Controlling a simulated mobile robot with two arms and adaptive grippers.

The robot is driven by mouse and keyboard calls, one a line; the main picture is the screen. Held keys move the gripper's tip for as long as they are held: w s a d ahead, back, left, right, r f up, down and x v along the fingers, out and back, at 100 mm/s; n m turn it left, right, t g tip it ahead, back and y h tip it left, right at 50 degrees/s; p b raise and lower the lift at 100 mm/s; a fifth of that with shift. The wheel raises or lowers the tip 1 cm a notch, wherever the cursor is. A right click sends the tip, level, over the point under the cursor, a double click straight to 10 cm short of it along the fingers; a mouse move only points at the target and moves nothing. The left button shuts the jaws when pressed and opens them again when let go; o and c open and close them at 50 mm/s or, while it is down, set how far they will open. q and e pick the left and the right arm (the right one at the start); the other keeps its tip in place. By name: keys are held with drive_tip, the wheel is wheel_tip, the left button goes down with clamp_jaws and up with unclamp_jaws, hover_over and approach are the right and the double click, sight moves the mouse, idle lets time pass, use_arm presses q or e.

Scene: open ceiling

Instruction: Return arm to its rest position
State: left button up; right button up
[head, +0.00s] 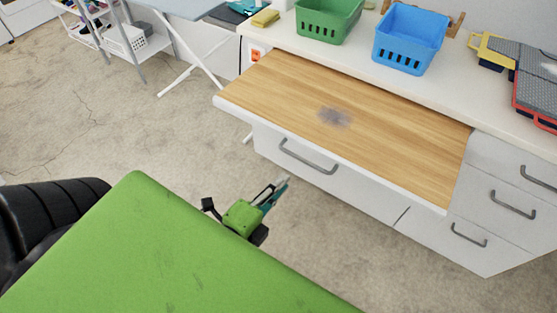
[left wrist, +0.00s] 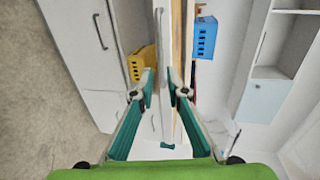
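My left gripper (head: 283,184), with a green body and teal fingers, is in front of and below the cabinet's pulled-out wooden board (head: 385,125) in the head view. It is clear of the board and the drawer fronts. In the left wrist view its two fingertips (left wrist: 160,80) stand apart with a narrow gap and nothing between them. The fingers are open and empty. My right gripper is in neither view.
The white counter (head: 480,95) carries a green basket (head: 327,20), a blue basket (head: 408,40) and a yellow sponge (head: 265,18). The board bears a grey smudge (head: 335,117). A white-legged ironing board (head: 190,45) stands at back left. Bare floor (head: 150,130) lies left of the cabinet.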

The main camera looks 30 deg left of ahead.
use_arm(q)
drive_tip(key=shift+s, duration=0.1)
idle(0.5)
drive_tip(key=s+f+n+g, duration=0.2)
drive_tip(key=s+f+n, duration=0.1)
drive_tip(key=f, duration=0.7)
drive_tip(key=s+f+n+g, duration=0.2)
drive_tip(key=f+g, duration=0.1)
drive_tip(key=f, duration=0.8)
drive_tip(key=s+f+n+g, duration=0.2)
drive_tip(key=s+f+n, duration=0.1)
drive_tip(key=f, duration=0.7)
drive_tip(key=s+a+f+n+g, duration=0.2)
drive_tip(key=s+f+n+g, duration=0.5)
drive_tip(key=s+f, duration=1.2)
drive_tip(key=s+n, duration=0.1)
drive_tip(key=s, duration=0.2)
drive_tip(key=shift+a+f+g+y, duration=0.15)
drive_tip(key=shift+f+g+y, duration=0.15)
